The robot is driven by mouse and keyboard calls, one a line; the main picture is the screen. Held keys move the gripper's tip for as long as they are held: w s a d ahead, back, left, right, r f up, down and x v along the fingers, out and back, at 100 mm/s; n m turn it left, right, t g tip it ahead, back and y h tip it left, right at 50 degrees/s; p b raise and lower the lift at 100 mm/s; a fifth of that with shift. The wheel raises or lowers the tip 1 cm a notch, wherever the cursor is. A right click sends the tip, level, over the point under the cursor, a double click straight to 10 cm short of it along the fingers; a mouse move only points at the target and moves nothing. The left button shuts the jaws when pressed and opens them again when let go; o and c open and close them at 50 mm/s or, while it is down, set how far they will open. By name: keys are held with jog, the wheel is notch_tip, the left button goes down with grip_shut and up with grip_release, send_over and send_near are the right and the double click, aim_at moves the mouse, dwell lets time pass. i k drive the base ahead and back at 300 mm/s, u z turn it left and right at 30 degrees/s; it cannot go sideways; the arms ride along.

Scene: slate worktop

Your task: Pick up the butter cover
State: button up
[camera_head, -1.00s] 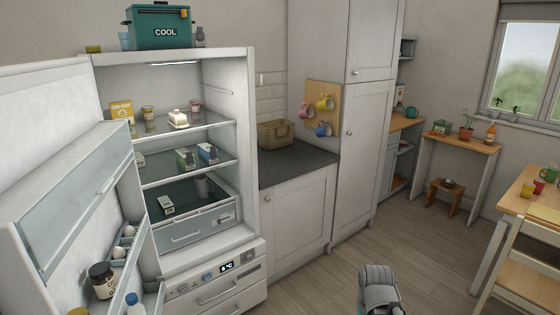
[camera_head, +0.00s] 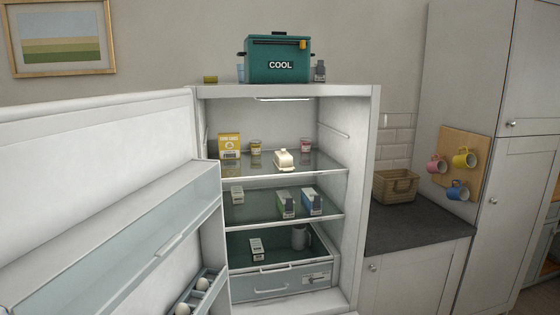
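The butter cover (camera_head: 284,157) is a small cream-white lid with a knob on top. It sits on a butter dish on the top glass shelf (camera_head: 320,162) of the open fridge, a little right of the shelf's middle. The dish under it is too small to make out clearly. My gripper is not in view.
The fridge door (camera_head: 95,200) stands open on the left. A yellow box (camera_head: 229,146), a small jar (camera_head: 255,147) and a pink-labelled cup (camera_head: 305,145) share the top shelf. Cartons stand on the shelf below. A dark worktop (camera_head: 415,229) with a basket (camera_head: 396,186) is on the right.

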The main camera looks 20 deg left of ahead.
aim_at(284, 159)
jog(key=u, duration=0.2)
jog(key=i, duration=0.85)
jog(key=u, duration=0.5)
jog(key=i, duration=0.8)
jog(key=u, duration=0.25)
jog(key=k, duration=0.9)
jog(key=u, duration=0.1)
jog(key=i, duration=0.3)
jog(key=u, duration=0.05)
